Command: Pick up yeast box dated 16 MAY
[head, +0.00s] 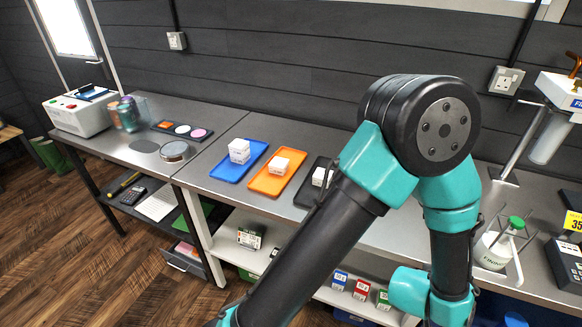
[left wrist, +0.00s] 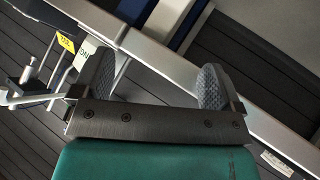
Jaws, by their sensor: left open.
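My left gripper (left wrist: 153,78) is open and empty in the left wrist view, far from these boxes. My right gripper is not in view.
My teal and black arm covers the middle of the bench in the head view. A jar with a green cap (head: 491,250) stands at right. Blue (head: 340,279), red (head: 362,289) and green (head: 383,300) boxes sit below. A glass dish (head: 174,151) is left of the trays.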

